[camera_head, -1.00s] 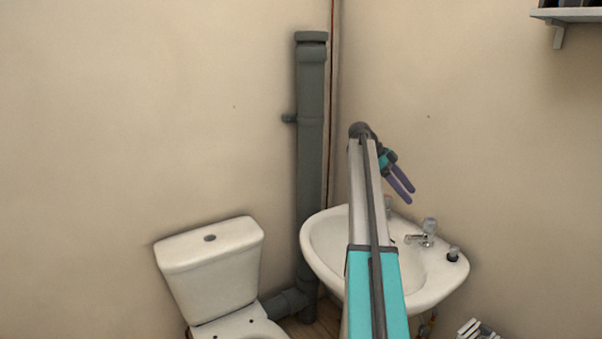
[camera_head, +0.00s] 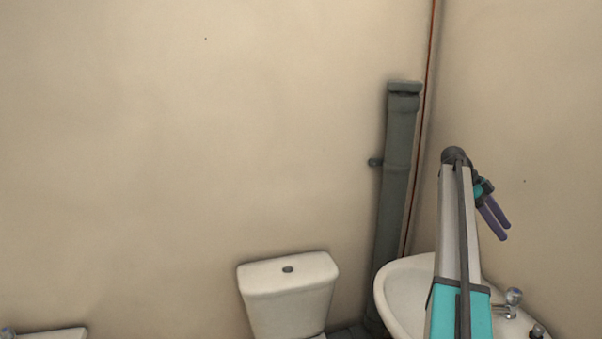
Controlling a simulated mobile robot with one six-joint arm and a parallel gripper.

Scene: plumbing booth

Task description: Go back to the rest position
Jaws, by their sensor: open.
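My gripper (camera_head: 504,237) hangs at the end of my arm, at the right of the head view. Its two purple fingers point down and to the right, with a gap between them. It is open and nothing shows between the fingers. In the picture it is above the tap side of the white washbasin (camera_head: 397,290). My arm hides part of the basin.
A white toilet cistern (camera_head: 288,284) stands against the wall at the lower middle. A grey vertical pipe (camera_head: 398,150) stands by the corner, left of my arm. A chrome tap (camera_head: 511,302) sits on the basin. A white edge (camera_head: 52,334) shows at the lower left.

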